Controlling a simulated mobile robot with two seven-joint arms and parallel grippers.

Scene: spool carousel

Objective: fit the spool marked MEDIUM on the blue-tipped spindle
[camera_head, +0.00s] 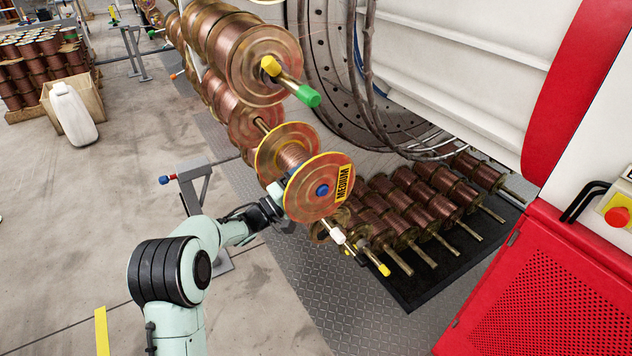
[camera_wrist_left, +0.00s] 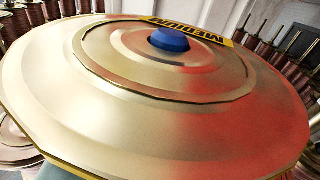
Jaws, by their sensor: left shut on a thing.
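The spool marked MEDIUM (camera_head: 304,199) has copper-coloured flanges with yellow rims and a yellow label, and sits tilted at the carousel's near end. The blue tip of a spindle (camera_head: 322,190) shows at the centre of its outer flange. The flange fills the left wrist view (camera_wrist_left: 150,110), with the blue tip (camera_wrist_left: 170,40) poking out of the hub. My left gripper (camera_head: 274,205) is shut on the spool at its lower left side; the fingertips are mostly hidden. How far the spool sits along the shaft is hidden. My right gripper is not in view.
A loaded spindle with yellow and green end pieces (camera_head: 308,95) is above. White-tipped (camera_head: 338,236) and yellow-tipped (camera_head: 384,270) spindle ends are below. A rack of spools (camera_head: 425,205) stands right, beside a red cabinet (camera_head: 545,290). A grey stand (camera_head: 200,185) is left; floor beyond it is open.

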